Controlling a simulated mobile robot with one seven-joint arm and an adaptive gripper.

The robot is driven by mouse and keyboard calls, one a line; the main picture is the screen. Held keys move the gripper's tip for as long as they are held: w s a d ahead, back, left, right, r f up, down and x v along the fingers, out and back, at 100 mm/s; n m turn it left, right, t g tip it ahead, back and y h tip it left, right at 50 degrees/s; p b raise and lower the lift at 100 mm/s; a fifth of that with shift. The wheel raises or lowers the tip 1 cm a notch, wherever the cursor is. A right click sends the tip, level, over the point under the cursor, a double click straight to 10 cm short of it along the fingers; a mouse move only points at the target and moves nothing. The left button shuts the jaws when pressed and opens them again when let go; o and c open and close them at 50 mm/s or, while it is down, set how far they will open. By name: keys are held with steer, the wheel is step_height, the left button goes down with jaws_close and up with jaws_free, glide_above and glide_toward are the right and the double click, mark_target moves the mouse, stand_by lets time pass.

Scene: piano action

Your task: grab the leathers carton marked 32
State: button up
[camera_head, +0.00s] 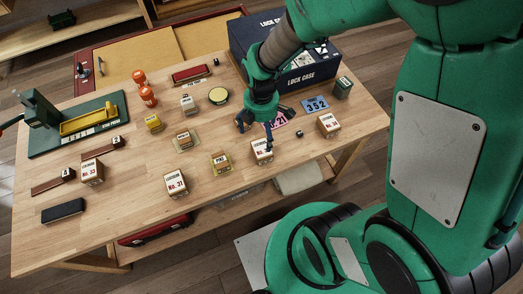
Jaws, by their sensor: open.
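Several small cardboard cartons with white labels stand on the wooden table (135,225). One carton at the left (91,174) seems to read 33, and one at the front middle (175,185) seems to read 31. A third carton (261,153) stands just below my gripper, its number partly covered by a finger. A fourth carton (328,126) stands at the right, its number too small to read surely. I cannot tell which is 32. My gripper (255,130) is open, pointing down over the third carton's upper edge; whether it touches is unclear.
A dark blue lock case (300,78) stands behind my gripper. A pink number plate (275,121) and a blue plate marked 352 (315,104) lie close by. Smaller blocks, such as a yellow-based one (221,164), stand to the left.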

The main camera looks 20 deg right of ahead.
mark_target(262, 148)
steer(key=shift+f+b, duration=1.05)
steer(key=shift+f, duration=3.1)
steer(key=shift+f, duration=0.15)
steer(key=shift+f+b, duration=1)
steer(key=shift+f, duration=1.5)
steer(key=c, duration=1.5)
